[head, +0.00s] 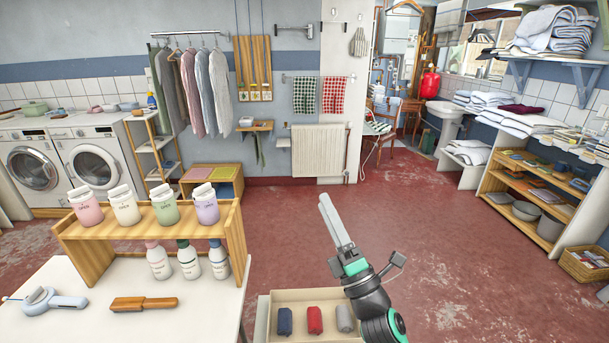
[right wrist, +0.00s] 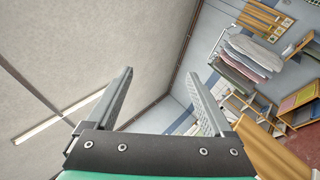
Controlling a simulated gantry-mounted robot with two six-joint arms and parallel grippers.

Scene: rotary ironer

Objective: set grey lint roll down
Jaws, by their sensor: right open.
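The grey lint roll (head: 345,317) lies in a shallow beige box (head: 290,296) at the bottom of the head view, at the right end of a row with a red roll (head: 315,320) and a blue roll (head: 285,321). My right arm partly overlaps the box's right side. My right gripper (head: 326,203) points up and away above the box, apart from the roll. In the right wrist view its two fingers (right wrist: 160,78) stand wide apart with nothing between them. My left gripper is not in view.
A white table (head: 80,327) at left holds a wooden rack (head: 88,243) with jars and bottles, a wooden-backed brush (head: 143,304) and a grey-white hand tool (head: 48,301). Open red floor (head: 450,250) lies beyond the box. Shelves (head: 530,190) stand at right.

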